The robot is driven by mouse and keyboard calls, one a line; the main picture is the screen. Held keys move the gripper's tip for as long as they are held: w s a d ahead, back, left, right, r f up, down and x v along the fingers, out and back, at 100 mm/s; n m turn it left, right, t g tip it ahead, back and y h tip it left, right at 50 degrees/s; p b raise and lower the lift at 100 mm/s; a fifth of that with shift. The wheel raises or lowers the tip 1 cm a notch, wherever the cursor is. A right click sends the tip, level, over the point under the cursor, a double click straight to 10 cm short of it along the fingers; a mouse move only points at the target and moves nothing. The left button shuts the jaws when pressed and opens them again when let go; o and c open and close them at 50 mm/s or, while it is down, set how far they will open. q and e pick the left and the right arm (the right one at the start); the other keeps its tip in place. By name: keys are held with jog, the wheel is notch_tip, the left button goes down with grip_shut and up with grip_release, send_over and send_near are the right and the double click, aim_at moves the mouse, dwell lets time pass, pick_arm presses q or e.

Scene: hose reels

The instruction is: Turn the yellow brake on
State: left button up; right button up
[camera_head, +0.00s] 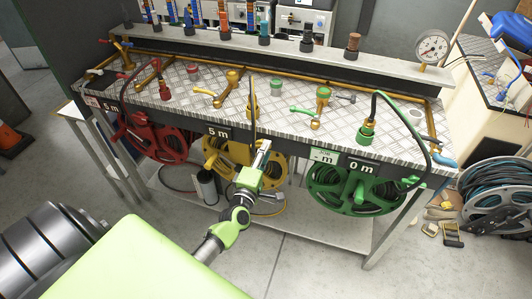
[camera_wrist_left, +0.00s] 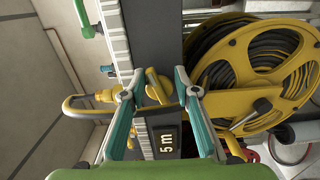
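My left gripper (camera_head: 264,148) is in front of the bench's front edge, at the reel's right side. In the left wrist view, which is turned sideways, its two fingers (camera_wrist_left: 158,96) are spread apart. A small yellow handle (camera_wrist_left: 157,86), likely the brake, sits on the dark front edge between the fingertips. I cannot tell whether they touch it. The yellow reel (camera_wrist_left: 238,78) with its dark hose shows to the right. My right gripper is not in view.
A red reel (camera_head: 158,138) hangs left and a green reel (camera_head: 352,190) right of the yellow one. Taps and levers stand on the metal bench top (camera_head: 285,105). A loose hose reel (camera_head: 495,200) is on the floor at right. The floor in front is clear.

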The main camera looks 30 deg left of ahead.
pick_arm(q)
jog(key=v, duration=1.2)
jog(key=shift+o, duration=0.5)
